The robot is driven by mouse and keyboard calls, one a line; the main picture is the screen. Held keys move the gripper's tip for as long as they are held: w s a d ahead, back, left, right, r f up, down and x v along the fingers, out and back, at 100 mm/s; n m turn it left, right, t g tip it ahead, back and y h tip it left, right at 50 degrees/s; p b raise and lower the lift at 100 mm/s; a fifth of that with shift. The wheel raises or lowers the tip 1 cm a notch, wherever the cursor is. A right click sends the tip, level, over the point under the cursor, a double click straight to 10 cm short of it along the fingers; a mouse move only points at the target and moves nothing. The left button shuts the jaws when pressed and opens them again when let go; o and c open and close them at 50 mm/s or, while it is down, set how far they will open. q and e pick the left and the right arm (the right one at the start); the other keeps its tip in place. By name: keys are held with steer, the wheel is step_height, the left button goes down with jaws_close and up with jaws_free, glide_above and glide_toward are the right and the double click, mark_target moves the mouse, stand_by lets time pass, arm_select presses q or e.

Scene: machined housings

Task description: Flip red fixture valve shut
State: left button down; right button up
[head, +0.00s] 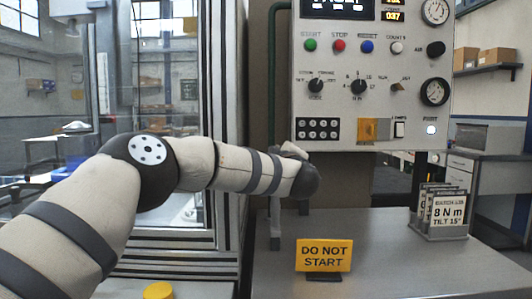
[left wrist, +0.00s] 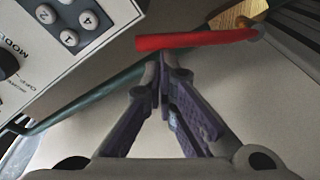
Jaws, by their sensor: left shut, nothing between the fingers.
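The red valve lever (left wrist: 195,40) lies roughly level across the upper middle of the left wrist view. Its right end meets a brass-coloured body (left wrist: 238,14). My left gripper (left wrist: 163,62) is shut and empty, with its fingertips right at the lever's near edge. I cannot tell whether they touch it. In the head view my left arm reaches in from the left to just below the control panel (head: 440,62). Its wrist hides the fingers there, and the red lever does not show in that view. My right gripper is in neither view.
A green pipe (head: 273,60) runs down beside the panel and also shows in the left wrist view (left wrist: 85,103). A yellow "DO NOT START" sign (head: 324,255) and a card holder (head: 440,212) stand on the grey bench (head: 400,265). The bench between them is clear.

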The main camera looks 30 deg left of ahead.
arm_select(q)
steer(key=w+d+f+m+t+h, duration=0.1)
steer(key=w+d+f+m, duration=0.2)
steer(key=m, duration=0.9)
steer(key=shift+w+d+f+t, duration=0.4)
steer(key=shift+d+f, duration=0.9)
steer(key=shift+f, duration=0.3)
steer(key=v, duration=0.7)
steer(key=shift+s+d, duration=0.2)
steer(key=shift+s, duration=0.05)
